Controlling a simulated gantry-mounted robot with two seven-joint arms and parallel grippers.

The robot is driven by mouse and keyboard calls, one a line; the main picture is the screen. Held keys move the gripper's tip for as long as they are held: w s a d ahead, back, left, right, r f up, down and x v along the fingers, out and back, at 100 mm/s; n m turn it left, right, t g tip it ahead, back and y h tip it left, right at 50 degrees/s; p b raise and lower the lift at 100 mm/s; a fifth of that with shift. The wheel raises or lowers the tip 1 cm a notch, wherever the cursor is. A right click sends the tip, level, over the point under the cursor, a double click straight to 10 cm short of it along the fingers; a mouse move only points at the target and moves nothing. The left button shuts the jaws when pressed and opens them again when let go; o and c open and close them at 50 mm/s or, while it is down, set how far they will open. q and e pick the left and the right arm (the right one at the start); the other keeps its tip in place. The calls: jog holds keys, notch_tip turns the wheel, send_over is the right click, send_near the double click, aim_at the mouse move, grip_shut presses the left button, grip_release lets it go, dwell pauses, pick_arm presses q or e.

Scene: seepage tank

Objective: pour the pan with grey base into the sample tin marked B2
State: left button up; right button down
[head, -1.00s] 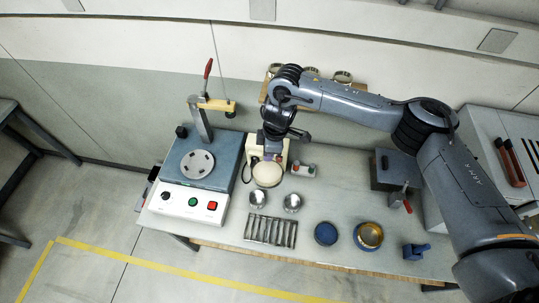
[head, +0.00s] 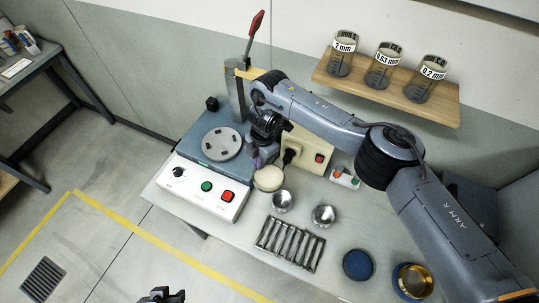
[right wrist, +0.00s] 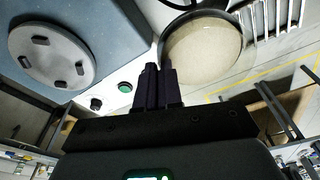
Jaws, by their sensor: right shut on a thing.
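My right gripper (head: 262,155) is shut on the rim of a round pan (head: 268,179) filled with pale sand-like material. The pan (right wrist: 207,50) also shows just beyond the closed fingers (right wrist: 158,82) in the right wrist view, looking roughly level. Its base colour is hidden. It is between the grey-blue machine and two small shiny tins. The left tin (head: 283,201) and the right tin (head: 323,215) stand on the bench; no marking is readable. A dark piece at the bottom edge looks like my left gripper (head: 163,296); its jaws are unclear.
The machine with a grey disc (head: 222,144) stands left. A beige box (head: 307,150) is behind the pan. A slotted rack (head: 290,244) lies in front of the tins. A blue dish (head: 357,265) and a brass pan (head: 413,281) are right. A shelf (head: 385,87) holds labelled jars.

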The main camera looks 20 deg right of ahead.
jog(key=shift+f, duration=0.3)
